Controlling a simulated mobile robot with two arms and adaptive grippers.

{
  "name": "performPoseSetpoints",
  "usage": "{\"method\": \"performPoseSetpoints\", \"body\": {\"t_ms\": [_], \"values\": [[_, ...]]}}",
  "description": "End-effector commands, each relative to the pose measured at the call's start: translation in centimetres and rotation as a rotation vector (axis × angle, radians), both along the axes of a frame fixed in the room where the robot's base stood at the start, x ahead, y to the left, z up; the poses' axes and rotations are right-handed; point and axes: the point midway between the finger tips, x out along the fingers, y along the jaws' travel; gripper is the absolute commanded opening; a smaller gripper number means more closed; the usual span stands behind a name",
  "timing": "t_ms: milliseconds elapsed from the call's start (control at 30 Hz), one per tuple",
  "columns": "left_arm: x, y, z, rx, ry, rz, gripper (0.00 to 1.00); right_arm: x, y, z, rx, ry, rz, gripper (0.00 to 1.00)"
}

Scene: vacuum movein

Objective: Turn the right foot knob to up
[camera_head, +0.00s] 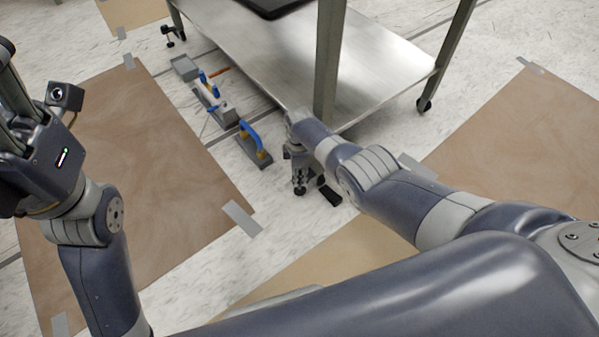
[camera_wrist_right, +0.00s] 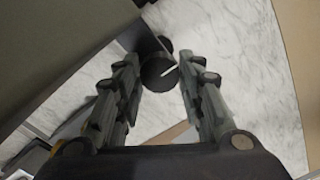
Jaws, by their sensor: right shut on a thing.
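A dark round knob (camera_wrist_right: 157,74) with a white line on its face sits between the fingertips of my right gripper (camera_wrist_right: 158,70) in the right wrist view. The fingers are shut on its sides. The white line points up and to the right there. In the head view my right gripper (camera_head: 299,178) is low beside the near leg of a metal table (camera_head: 370,65), and the knob cannot be made out clearly. My left gripper (camera_head: 14,95) is raised at the left edge, partly cut off, and its fingertips do not show clearly.
A blue-handled tool (camera_head: 250,137) and other grey, blue-handled items (camera_head: 210,97) stand on the floor left of the table. A black caster (camera_head: 424,104) is under its right leg. Brown sheets (camera_head: 130,160) taped to the marble-like floor lie around it.

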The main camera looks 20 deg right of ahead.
Motion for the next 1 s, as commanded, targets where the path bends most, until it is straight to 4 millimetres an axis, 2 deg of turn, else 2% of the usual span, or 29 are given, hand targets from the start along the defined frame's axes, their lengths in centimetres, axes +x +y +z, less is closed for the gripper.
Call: {"method": "performPoseSetpoints", "body": {"t_ms": [500,533,600,1000], "values": [[-0.04,0.01,0.04,-0.001,-0.002,0.0,0.49,-0.09,-0.05,-0.1,-0.001,0.001,0.019,0.12],[-0.04,0.01,0.04,-0.001,-0.002,0.0,0.49,-0.09,-0.05,-0.1,-0.001,0.001,0.019,0.42],[-0.05,0.01,0.05,-0.001,-0.002,0.0,0.49,-0.08,-0.05,-0.09,-0.001,0.001,0.019,0.56],[-0.03,0.04,0.12,-0.001,-0.004,0.001,0.49,0.01,-0.03,0.08,0.0,0.0,0.017,0.56]]}}
